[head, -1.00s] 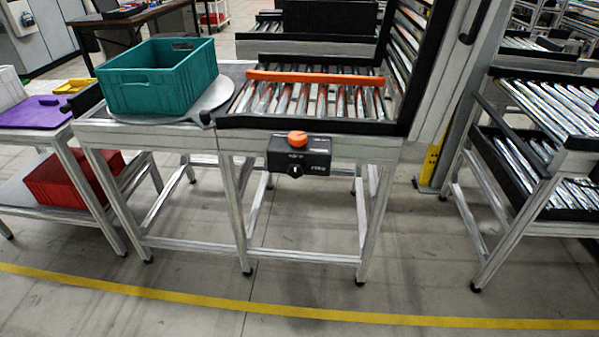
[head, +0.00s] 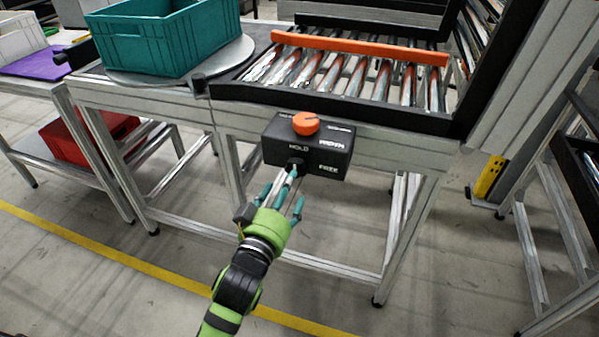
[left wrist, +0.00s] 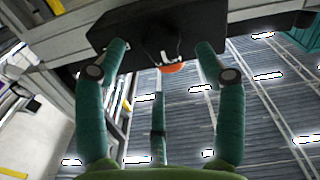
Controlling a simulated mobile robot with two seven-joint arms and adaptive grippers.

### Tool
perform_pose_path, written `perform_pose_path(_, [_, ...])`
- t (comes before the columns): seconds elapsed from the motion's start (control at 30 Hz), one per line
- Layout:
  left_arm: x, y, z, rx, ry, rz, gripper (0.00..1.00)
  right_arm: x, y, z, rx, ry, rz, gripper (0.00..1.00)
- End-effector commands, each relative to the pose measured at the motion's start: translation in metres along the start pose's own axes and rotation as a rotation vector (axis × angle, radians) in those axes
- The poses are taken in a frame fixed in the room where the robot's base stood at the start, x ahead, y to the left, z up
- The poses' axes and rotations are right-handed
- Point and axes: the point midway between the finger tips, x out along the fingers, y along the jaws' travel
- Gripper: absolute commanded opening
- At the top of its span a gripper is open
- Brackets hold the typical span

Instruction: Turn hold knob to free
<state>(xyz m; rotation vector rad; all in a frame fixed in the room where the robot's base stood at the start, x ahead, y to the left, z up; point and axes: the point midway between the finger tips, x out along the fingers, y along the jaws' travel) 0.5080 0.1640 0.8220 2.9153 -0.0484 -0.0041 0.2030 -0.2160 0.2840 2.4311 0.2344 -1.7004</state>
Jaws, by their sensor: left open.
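The black control box (head: 335,148) is fixed to the front of the roller conveyor frame, with HOLD and FREE labels and an orange button (head: 306,123) on top. The hold knob (head: 295,162) is on its front face, partly covered by my fingertip in the head view. In the left wrist view the black knob (left wrist: 160,42) with a white pointer mark sits between and beyond my fingers. My left gripper (head: 285,188) is open, its teal fingers spread just in front of and below the knob; contact cannot be told. My right gripper is not in view.
A teal crate (head: 165,42) stands on the round turntable (head: 235,58) left of the rollers. An orange bar (head: 360,48) lies across the rollers. A red bin (head: 85,143) is on the low left shelf. The floor in front of the frame is clear.

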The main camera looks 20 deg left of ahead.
Motion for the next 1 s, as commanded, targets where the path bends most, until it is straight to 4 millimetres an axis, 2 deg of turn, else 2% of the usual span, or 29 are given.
perform_pose_path(0.1, [0.021,0.001,-0.001,0.003,0.002,0.002,0.70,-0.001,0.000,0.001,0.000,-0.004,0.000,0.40])
perform_pose_path(0.3, [0.047,0.001,0.000,0.003,0.000,0.002,0.70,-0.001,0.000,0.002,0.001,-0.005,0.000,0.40])
perform_pose_path(0.43, [0.054,0.000,0.000,0.003,-0.001,0.001,0.70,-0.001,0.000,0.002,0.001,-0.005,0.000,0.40])
perform_pose_path(0.67, [0.055,0.000,0.000,0.002,-0.001,0.001,0.70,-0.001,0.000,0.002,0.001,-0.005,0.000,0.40])
perform_pose_path(0.7, [0.055,0.000,0.000,0.002,-0.001,0.001,0.66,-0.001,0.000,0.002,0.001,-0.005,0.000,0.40])
perform_pose_path(0.77, [0.055,0.000,0.000,0.002,-0.001,0.001,0.42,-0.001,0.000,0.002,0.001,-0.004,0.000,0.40])
perform_pose_path(0.8, [0.055,0.000,0.001,0.002,-0.001,0.001,0.26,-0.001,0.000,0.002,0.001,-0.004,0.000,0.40])
perform_pose_path(0.83, [0.055,0.000,0.001,0.002,-0.002,0.001,0.16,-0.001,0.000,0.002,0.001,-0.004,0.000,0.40])
perform_pose_path(1.0, [0.055,0.000,0.002,0.002,-0.004,0.000,0.16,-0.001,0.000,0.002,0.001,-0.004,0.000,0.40])
